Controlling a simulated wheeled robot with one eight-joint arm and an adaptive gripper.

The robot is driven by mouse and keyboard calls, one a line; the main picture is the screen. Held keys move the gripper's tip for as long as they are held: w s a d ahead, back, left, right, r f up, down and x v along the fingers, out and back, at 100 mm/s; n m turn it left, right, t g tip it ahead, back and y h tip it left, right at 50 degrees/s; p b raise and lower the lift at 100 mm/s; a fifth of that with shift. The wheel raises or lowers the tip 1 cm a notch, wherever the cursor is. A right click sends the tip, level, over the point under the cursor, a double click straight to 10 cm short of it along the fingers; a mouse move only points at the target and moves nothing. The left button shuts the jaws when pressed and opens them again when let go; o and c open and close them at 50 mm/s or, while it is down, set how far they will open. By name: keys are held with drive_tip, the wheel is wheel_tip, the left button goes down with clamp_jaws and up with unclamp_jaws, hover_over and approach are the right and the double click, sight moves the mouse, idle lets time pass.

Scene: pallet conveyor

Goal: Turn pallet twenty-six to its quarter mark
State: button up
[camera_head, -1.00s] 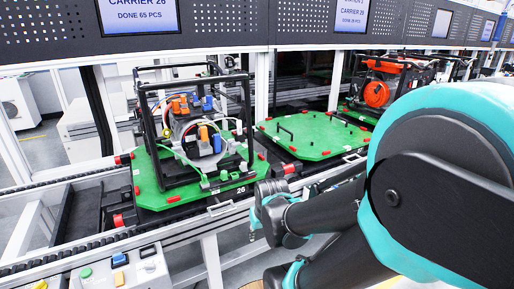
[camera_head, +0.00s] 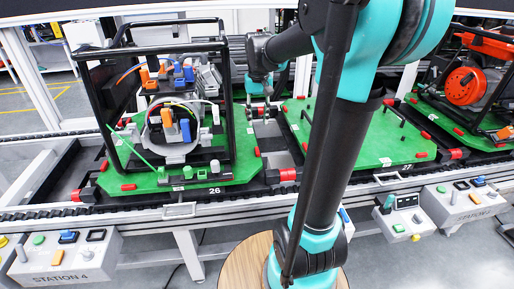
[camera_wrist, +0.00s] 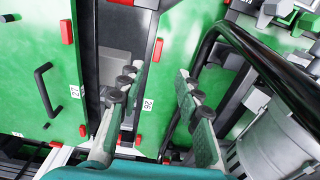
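Pallet 26 (camera_head: 246,166) is a green plate on the left of the head view, its number label on the front edge. It carries a black tube frame (camera_head: 232,95) around a grey machine (camera_head: 172,130) with orange and blue connectors. My gripper (camera_head: 262,112) is at the pallet's right side, near the gap to pallet 27; my arm passes in front. In the wrist view my gripper (camera_wrist: 158,92) is open. One finger is over the dark gap, the other over the edge of pallet 26 (camera_wrist: 183,28), beside the frame tube (camera_wrist: 262,62). Contact cannot be told.
Pallet 27 (camera_head: 345,140), green with black handles, lies close to the right. Another pallet with an orange reel (camera_head: 463,86) stands farther right. Button boxes (camera_head: 65,262) line the front of the conveyor rail (camera_head: 180,211). Free floor lies in front.

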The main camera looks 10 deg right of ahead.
sight(257, 150)
drive_tip(key=shift+g, duration=0.3)
drive_tip(key=f, duration=0.5)
drive_tip(key=w+f, duration=0.1)
drive_tip(key=f, duration=0.4)
drive_tip(key=w+f, duration=0.1)
drive_tip(key=f, duration=0.4)
drive_tip(key=shift+w+d, duration=0.1)
clamp_jaws()
